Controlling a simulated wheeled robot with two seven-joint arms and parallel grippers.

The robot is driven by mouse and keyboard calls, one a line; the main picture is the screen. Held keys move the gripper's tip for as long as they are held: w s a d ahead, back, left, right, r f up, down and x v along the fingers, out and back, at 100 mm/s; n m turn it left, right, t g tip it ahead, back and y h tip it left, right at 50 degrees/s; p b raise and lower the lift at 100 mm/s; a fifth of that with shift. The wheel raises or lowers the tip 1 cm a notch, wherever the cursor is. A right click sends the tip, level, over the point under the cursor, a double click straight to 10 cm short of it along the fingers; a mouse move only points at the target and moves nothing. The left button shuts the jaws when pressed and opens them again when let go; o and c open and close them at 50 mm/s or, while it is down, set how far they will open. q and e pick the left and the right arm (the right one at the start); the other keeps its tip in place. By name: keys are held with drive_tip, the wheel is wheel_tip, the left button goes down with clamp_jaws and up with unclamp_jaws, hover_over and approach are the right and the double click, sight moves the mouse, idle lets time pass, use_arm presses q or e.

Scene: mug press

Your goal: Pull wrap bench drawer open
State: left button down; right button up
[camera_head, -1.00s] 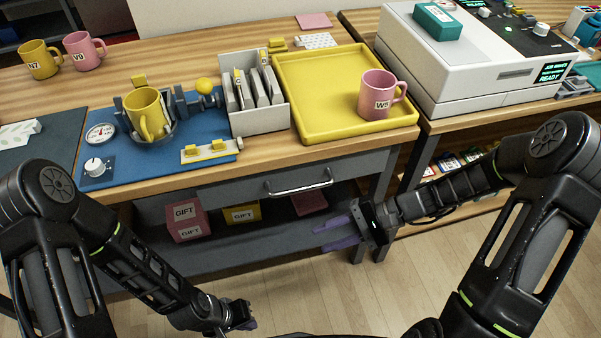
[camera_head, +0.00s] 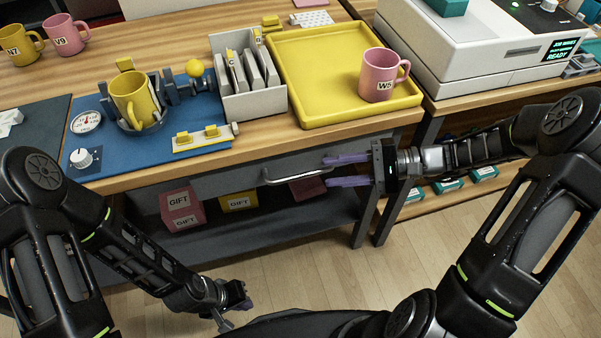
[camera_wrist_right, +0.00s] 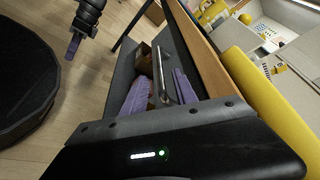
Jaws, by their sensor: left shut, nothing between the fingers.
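The wrap bench drawer (camera_head: 235,180) is a grey front under the wooden top, and it looks closed. Its silver bar handle (camera_head: 290,181) also shows in the right wrist view (camera_wrist_right: 162,75). My right gripper (camera_head: 342,172) is open, with purple fingers pointing left at the right end of the handle. In the right wrist view its fingers (camera_wrist_right: 160,92) stand on either side of the bar, apart from each other. Whether they touch the bar I cannot tell. My left gripper (camera_head: 246,305) is shut and empty, low over the floor in front of the bench.
On the bench top are a yellow tray (camera_head: 290,88) with a pink W5 mug (camera_head: 376,78), a grey divider box (camera_head: 254,104) and a blue mat (camera_head: 95,155) with a yellow mug (camera_head: 128,93). Gift boxes (camera_head: 180,205) sit on the shelf below. The floor (camera_head: 300,255) in front is clear.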

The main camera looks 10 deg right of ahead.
sight(310, 174)
drive_tip(key=shift+a, duration=0.1)
drive_tip(key=x, duration=0.7)
drive_tip(key=shift+a+f, duration=0.1)
drive_tip(key=shift+a, duration=0.25)
clamp_jaws()
idle(1.1)
